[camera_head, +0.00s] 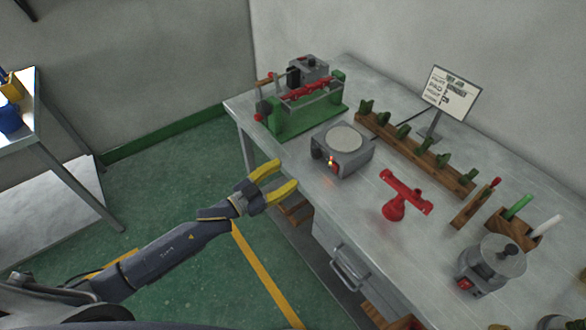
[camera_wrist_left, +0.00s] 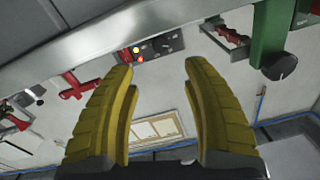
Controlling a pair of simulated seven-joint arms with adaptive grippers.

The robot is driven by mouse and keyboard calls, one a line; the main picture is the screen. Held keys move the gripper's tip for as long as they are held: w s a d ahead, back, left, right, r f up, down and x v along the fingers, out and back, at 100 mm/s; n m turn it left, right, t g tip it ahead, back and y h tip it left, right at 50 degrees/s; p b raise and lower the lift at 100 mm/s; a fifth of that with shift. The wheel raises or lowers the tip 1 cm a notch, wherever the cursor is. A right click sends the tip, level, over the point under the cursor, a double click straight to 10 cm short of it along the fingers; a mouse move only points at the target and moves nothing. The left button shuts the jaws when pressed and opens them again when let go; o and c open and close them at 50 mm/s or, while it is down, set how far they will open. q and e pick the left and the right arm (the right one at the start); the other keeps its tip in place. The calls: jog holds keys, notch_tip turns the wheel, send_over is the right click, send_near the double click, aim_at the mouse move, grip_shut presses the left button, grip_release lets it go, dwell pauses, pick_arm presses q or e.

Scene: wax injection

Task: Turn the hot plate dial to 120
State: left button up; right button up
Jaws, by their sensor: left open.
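The hot plate (camera_head: 342,150) is a grey box with a pale round top, near the table's front edge. Its front panel has a dark dial (camera_head: 317,153) at the left and a lit indicator (camera_head: 332,161). The panel also shows in the left wrist view (camera_wrist_left: 150,48), beyond the fingertips, with red and yellow lights. The dial's setting is too small to read. My left gripper (camera_head: 284,178) has yellow fingers, spread and empty, off the table's front edge and apart from the hot plate. Its fingers also frame the left wrist view (camera_wrist_left: 158,70). My right gripper is not in view.
A green-based machine (camera_head: 305,105) stands left of the hot plate. A red stand (camera_head: 396,207) stands to its right, with a wooden rack (camera_head: 415,153) behind. A grey pot device (camera_head: 485,265) is at lower right. A drawer handle (camera_head: 350,268) juts out below the table edge (camera_head: 265,155).

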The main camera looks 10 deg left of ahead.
aim_at(314, 156)
pick_arm(q)
jog(key=shift+s+a, duration=0.3)
jog(key=shift+s, duration=0.05)
jog(key=s+a+n, duration=0.3)
jog(key=n, duration=0.2)
jog(key=x, duration=1.7)
jog(key=shift+d+f, duration=0.15)
jog(key=shift+o, duration=0.2)
grip_shut()
